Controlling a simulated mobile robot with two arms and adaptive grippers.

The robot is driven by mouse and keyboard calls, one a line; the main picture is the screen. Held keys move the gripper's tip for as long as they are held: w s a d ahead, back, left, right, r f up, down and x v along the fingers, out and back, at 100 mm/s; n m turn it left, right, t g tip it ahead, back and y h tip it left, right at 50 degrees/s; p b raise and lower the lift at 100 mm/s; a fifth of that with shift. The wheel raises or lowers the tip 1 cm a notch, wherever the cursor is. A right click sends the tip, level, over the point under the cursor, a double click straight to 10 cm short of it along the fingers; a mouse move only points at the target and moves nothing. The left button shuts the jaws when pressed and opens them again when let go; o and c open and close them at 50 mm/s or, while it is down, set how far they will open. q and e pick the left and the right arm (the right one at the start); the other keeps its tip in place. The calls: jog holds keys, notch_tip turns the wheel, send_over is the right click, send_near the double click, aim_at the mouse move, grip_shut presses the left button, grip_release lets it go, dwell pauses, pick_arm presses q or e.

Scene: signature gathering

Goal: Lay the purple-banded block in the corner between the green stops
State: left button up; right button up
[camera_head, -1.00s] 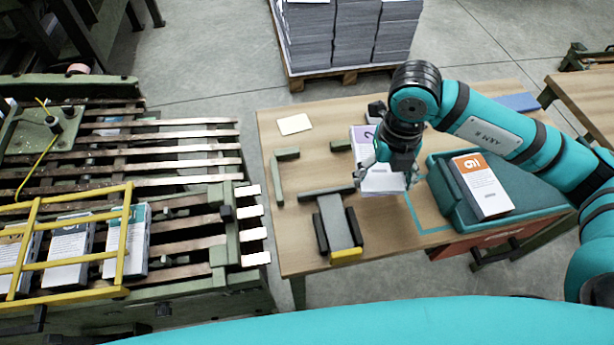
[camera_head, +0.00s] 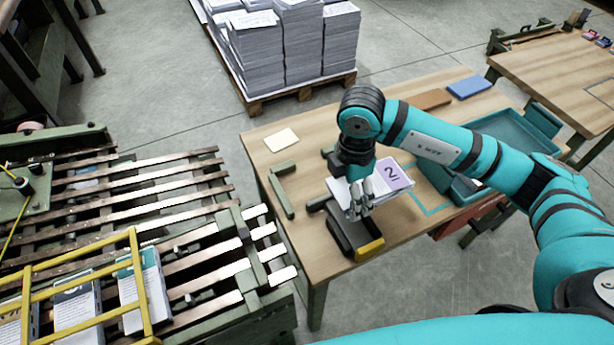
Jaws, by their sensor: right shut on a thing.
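The purple-banded block (camera_head: 397,178), white with a "2" on its band, is in my right gripper (camera_head: 361,208). The gripper is shut on it and holds it tilted over the table, above the dark fixture. A long green stop (camera_head: 283,197) and a shorter one (camera_head: 284,168) form a corner on the left of the table. Another green stop (camera_head: 327,153) shows partly behind my right arm. The block is to the right of the corner, apart from these stops. My left gripper is not in view.
The dark fixture (camera_head: 347,236) with a yellow end (camera_head: 370,249) lies under the block. A cream card (camera_head: 281,140) lies behind the corner. A teal tray (camera_head: 505,130) is at the right, partly behind my arm. A slatted conveyor (camera_head: 150,190) stands left of the table (camera_head: 310,120).

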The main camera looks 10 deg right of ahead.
jog(key=w+a, duration=0.2)
jog(key=w, duration=0.1)
jog(key=w+a, duration=0.3)
jog(key=w, duration=0.1)
jog(key=w+a+f+p, duration=0.1)
jog(key=w+a, duration=0.2)
jog(key=shift+w+f, duration=0.1)
jog(key=shift+w, duration=0.1)
jog(key=shift+f, duration=0.1)
notch_tip(320, 180, down, 3)
jog(key=shift+f, duration=0.2)
jog(key=shift+f, duration=0.6)
jog(key=o, duration=1.4)
